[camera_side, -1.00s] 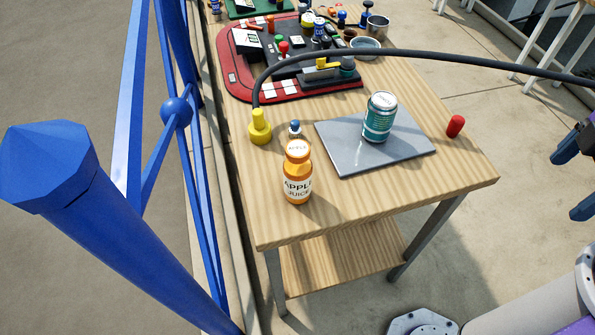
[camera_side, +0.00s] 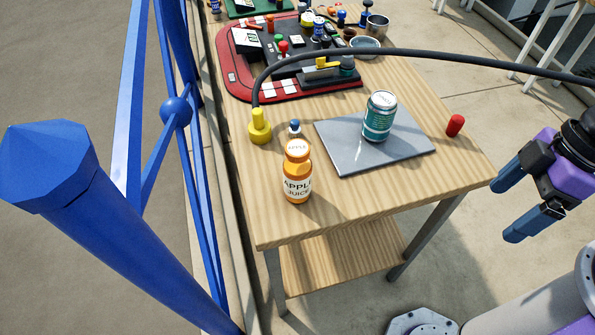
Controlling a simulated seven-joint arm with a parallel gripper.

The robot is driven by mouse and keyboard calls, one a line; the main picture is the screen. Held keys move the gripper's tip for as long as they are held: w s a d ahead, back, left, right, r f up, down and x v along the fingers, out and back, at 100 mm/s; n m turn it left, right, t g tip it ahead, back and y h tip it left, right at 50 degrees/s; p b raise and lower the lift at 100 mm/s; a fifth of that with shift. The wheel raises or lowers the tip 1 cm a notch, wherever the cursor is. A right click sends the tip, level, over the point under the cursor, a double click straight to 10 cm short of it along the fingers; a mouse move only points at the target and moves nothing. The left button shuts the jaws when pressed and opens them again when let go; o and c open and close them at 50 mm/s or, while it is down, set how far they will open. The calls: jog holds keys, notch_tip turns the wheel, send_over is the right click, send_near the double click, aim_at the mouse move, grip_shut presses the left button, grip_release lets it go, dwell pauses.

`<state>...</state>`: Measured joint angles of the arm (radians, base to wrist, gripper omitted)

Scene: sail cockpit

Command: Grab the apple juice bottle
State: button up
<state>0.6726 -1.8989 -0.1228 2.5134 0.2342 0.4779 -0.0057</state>
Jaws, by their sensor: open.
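The apple juice bottle (camera_side: 297,175) is orange with a white label and a light cap. It stands upright on the wooden table near its front left part. My gripper (camera_side: 508,204) is at the right, off the table's right edge, with two blue fingers spread apart and nothing between them. It is well away from the bottle, with the grey plate and the can lying between them in the picture.
A teal can (camera_side: 379,117) stands on a grey plate (camera_side: 345,158). A red cylinder (camera_side: 455,125) is near the right edge. A black cable arches from a yellow plug (camera_side: 259,127) over the table. A red-edged control panel (camera_side: 236,80) lies behind. Blue railing (camera_side: 125,245) borders the left.

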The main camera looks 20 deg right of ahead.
jog(key=w+a+f+m+t+y, duration=0.2)
jog(key=a+f+y, duration=0.1)
jog(key=a, duration=0.8)
jog(key=m+t+y, duration=0.1)
jog(key=m+t, duration=0.2)
jog(key=t, duration=0.6)
send_near(309, 172)
jog(key=shift+a+x, duration=0.25)
jog(key=shift+x, duration=6.1)
jog(key=shift+w+d, duration=0.1)
jog(key=shift+d, duration=0.1)
jog(key=shift+r, duration=0.1)
jog(key=c, duration=1.3)
